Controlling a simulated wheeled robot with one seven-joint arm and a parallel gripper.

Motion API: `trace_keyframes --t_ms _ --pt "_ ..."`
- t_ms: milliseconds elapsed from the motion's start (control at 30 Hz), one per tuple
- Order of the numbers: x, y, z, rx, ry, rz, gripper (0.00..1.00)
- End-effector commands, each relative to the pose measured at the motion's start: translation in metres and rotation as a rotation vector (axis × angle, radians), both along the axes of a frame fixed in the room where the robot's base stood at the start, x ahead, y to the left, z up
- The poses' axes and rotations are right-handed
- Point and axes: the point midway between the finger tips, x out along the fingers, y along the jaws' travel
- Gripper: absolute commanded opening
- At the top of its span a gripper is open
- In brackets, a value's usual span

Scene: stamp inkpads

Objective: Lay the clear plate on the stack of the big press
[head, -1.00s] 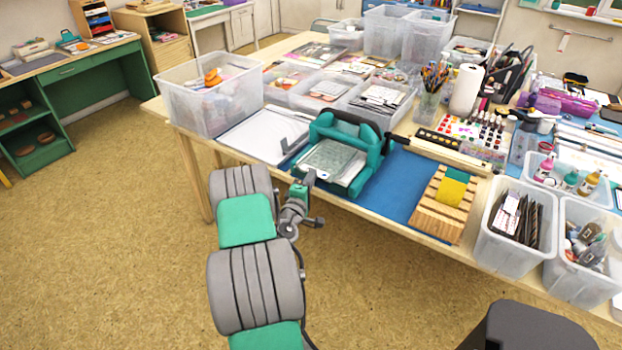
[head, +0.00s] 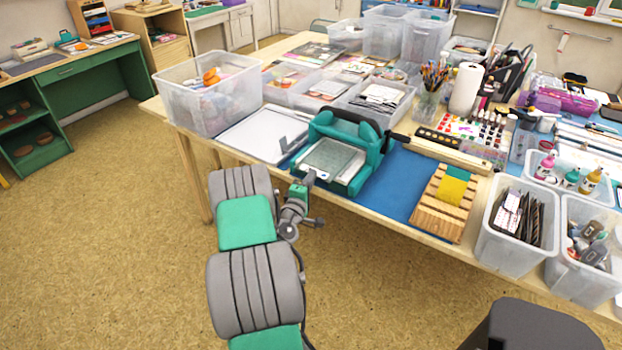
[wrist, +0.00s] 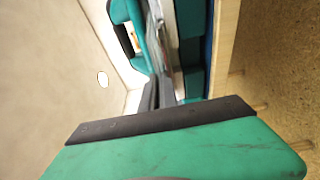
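The big press (head: 372,152) is a teal frame with a dark long handle, near the front edge of the table. The clear plate (head: 334,157) looks grey-green and see-through, and lies flat over the stack on the press bed. Whether it fully touches the stack is hard to tell. My gripper (head: 309,179) is at the plate's near left corner, low at the press front. In the wrist view, its dark fingers (wrist: 160,93) are close together around the plate's thin edge (wrist: 157,45). The press's teal parts (wrist: 190,45) show beside it.
A white tray (head: 250,138) lies left of the press, with a clear bin (head: 205,110) beyond it. The mat between press and rack is clear.

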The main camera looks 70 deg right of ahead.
Motion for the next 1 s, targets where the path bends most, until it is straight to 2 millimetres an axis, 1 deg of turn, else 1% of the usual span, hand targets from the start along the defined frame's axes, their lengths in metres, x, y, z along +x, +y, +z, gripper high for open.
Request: trace_keyframes --t_ms 700,967,1000 --pt "0.0001 0.0000 -0.0080 0.000 0.000 0.000 0.00" --pt "0.0001 0.0000 -0.0078 0.000 0.000 0.000 0.00" --pt "0.0001 0.0000 -0.0079 0.000 0.000 0.000 0.05"
